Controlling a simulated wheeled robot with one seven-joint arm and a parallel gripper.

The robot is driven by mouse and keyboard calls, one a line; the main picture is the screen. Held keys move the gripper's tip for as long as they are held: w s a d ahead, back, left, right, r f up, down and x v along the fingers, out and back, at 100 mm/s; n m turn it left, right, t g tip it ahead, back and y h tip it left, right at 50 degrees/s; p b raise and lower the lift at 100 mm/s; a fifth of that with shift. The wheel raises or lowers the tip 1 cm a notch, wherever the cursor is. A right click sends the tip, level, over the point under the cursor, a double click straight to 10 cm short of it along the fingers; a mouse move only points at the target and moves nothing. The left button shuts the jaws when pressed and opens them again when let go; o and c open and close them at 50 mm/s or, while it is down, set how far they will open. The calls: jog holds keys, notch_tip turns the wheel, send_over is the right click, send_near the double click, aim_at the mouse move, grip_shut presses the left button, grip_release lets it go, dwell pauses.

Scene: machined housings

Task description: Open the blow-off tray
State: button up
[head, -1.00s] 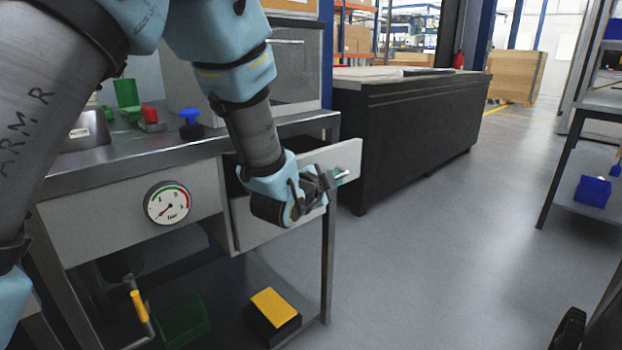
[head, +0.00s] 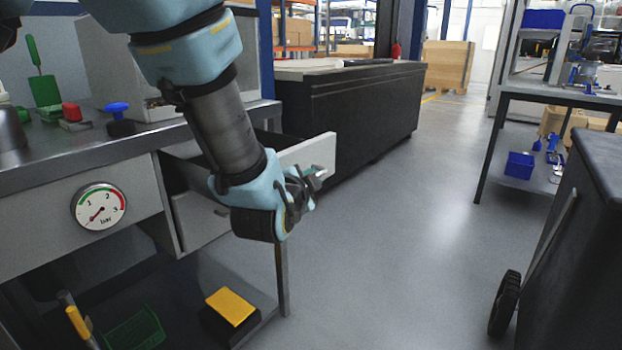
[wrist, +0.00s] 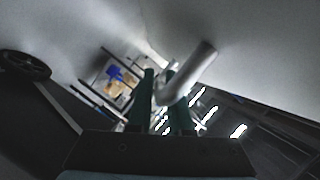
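The blow-off tray (head: 308,153) is a drawer with a light grey front under the right part of the steel bench. It stands well out from the bench, and its dark inside shows behind the front in the head view. My gripper (head: 313,174) is at the outer face of that front, at its handle. In the wrist view, the green fingers (wrist: 163,98) stand on either side of the pale round handle bar (wrist: 192,73) and appear closed on it. My forearm hides part of the drawer.
The bench (head: 45,160) carries a pressure gauge (head: 98,206). A yellow-topped box (head: 230,308) is on the lower shelf. A black cabinet (head: 350,108) stands behind. A dark wheeled cart (head: 580,250) is at right; floor between is free.

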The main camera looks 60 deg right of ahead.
jog(key=o, duration=0.4)
jog(key=shift+c, duration=0.2)
jog(key=shift+a, duration=0.1)
jog(key=v, duration=1)
jog(key=shift+a, duration=0.25)
jog(key=shift+s, duration=0.1)
